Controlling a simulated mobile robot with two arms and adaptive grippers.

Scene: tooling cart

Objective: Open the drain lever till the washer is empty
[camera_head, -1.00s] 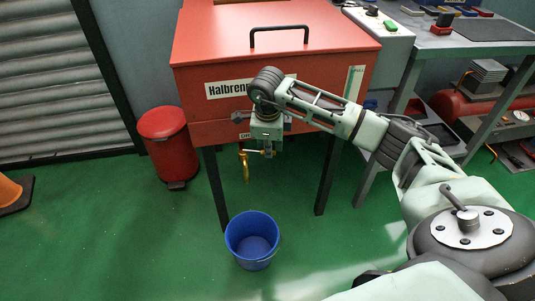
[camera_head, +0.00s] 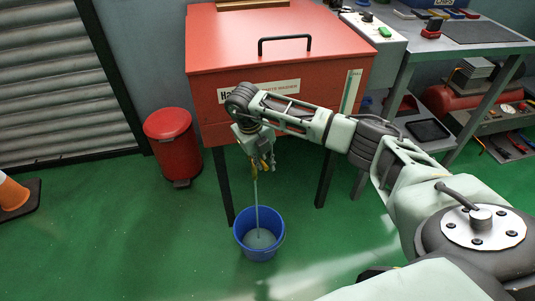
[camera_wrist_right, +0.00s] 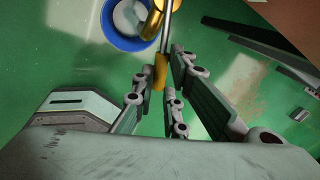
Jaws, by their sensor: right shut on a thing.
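The red parts washer (camera_head: 270,30) stands on dark legs, with a pale level strip (camera_head: 352,90) on its front right. My right gripper (camera_head: 264,163) is under its front edge. In the right wrist view, the gripper (camera_wrist_right: 166,90) is shut on the yellow end of the drain lever (camera_wrist_right: 161,72). The brass drain spout (camera_wrist_right: 150,22) shows just beyond it. A thin stream of liquid (camera_head: 257,205) falls into the blue bucket (camera_head: 243,246), which has greyish liquid in its bottom. The strip's level is too small to read. My left gripper is out of view.
A red pedal bin (camera_head: 174,145) stands left of the washer. An orange cone (camera_head: 12,192) is at the far left. A grey workbench (camera_head: 480,38) with tools is at the right. The green floor around the bucket is clear.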

